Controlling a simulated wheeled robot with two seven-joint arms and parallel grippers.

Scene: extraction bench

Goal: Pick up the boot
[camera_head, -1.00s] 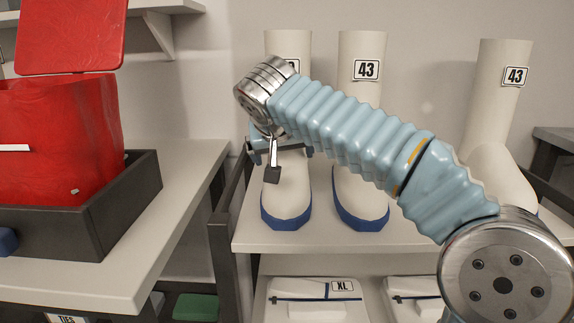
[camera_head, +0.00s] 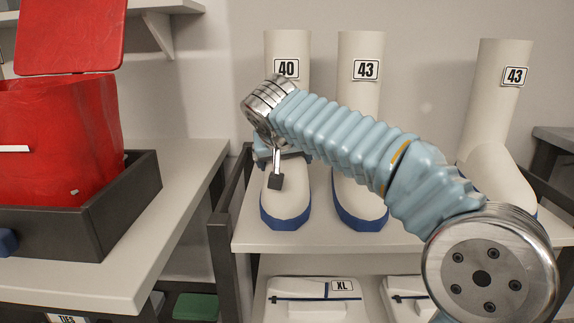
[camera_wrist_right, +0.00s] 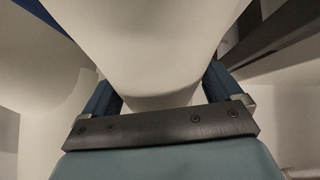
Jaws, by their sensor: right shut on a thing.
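A white boot labelled 40 (camera_head: 286,205) with a blue sole stands upright at the left of the shelf. A boot labelled 43 (camera_head: 360,200) stands just right of it, and another boot labelled 43 (camera_head: 487,110) stands further right, partly behind my arm. My right gripper (camera_head: 282,154) is at the ankle of the boot labelled 40, partly hidden by its own wrist. In the right wrist view the white boot (camera_wrist_right: 150,50) fills the space between the two blue fingers, and the gripper is shut on it. My left gripper is not in view.
A red box (camera_head: 60,140) with a raised lid sits in a dark tray (camera_head: 130,205) on the bench at left. A dark post (camera_head: 222,240) stands at the shelf's left edge. Packages, one marked XL (camera_head: 310,300), lie on the shelf below.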

